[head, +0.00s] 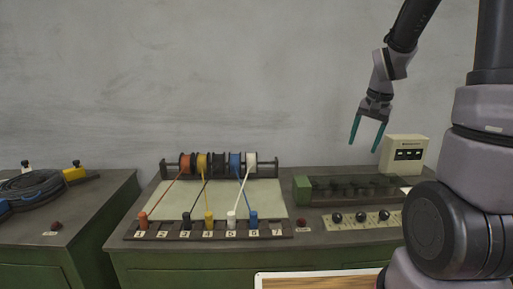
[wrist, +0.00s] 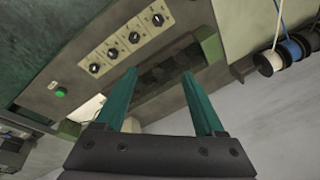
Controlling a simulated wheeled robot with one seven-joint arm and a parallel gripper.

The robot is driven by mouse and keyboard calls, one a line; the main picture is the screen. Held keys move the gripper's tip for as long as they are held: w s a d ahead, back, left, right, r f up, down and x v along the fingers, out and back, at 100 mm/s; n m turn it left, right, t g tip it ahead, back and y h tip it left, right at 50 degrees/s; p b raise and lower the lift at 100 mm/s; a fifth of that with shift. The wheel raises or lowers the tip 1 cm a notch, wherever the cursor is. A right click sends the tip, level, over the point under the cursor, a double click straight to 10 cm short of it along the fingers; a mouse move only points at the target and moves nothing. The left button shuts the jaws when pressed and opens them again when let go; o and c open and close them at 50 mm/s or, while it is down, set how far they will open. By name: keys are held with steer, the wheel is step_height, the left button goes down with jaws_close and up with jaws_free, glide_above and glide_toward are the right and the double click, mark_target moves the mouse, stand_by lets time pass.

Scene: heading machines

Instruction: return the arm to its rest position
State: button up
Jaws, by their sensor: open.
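My gripper (head: 368,132) hangs in the air above the right side of the middle bench, with its two teal fingers apart and nothing between them. The fingers also show in the wrist view (wrist: 160,100), spread and empty. Below them is the machine with a dark row of parts and a knob panel (head: 362,219); the panel also shows in the wrist view (wrist: 125,42), tilted. My arm comes down from the top right of the head view, and its large joints hide the bench's right end.
A rack of coloured wire spools (head: 220,164) stands at the back of the bench (head: 190,257), wires running to numbered plugs. A cream box (head: 403,153) stands behind the machine, right of my gripper. A left bench (head: 92,212) holds coiled cable. The grey wall (head: 180,80) is behind.

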steer(key=s+a+r+n+t, duration=0.1)
steer(key=s+a+r, duration=0.1)
steer(key=s+r, duration=0.3)
steer(key=s+a+r+n+t+y, duration=0.1)
steer(key=s+a+r+t, duration=0.1)
steer(key=s+r, duration=0.3)
steer(key=s+a+r+n+t, duration=0.1)
steer(key=s+a+r, duration=0.3)
steer(key=s, duration=0.3)
steer(key=shift+r, duration=0.9)
steer(key=shift+w+d, duration=0.1)
steer(key=shift+d, duration=0.05)
